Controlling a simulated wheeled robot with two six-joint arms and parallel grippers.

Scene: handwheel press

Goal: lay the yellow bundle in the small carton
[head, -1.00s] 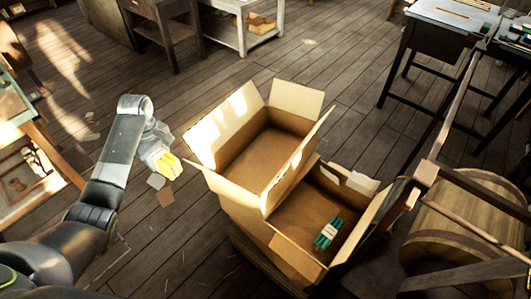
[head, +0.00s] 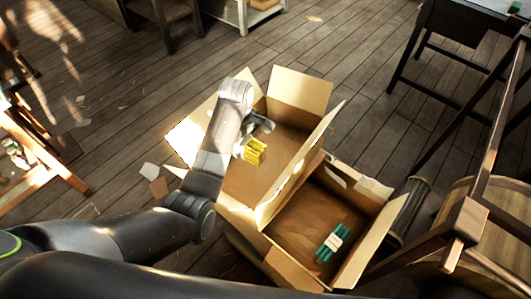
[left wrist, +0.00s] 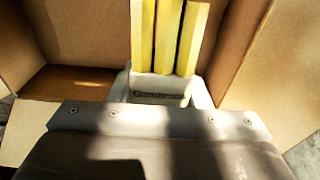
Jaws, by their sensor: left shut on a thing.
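My left gripper (head: 256,138) is shut on the yellow bundle (head: 250,152), several yellow sticks side by side. In the head view the bundle shows over the opening of the left open carton (head: 262,182), whose flaps stand out. In the left wrist view the yellow bundle (left wrist: 168,35) sticks out ahead of the gripper (left wrist: 160,88), with brown carton walls (left wrist: 75,30) on both sides. I cannot tell whether the bundle touches the carton's floor. My right gripper is not in view.
A second open carton (head: 290,232) stands close at the right and holds a green bundle (head: 328,243) with a pale band. A wooden frame (head: 466,215) and a barrel (head: 480,205) stand further right. Plank floor is free behind the cartons.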

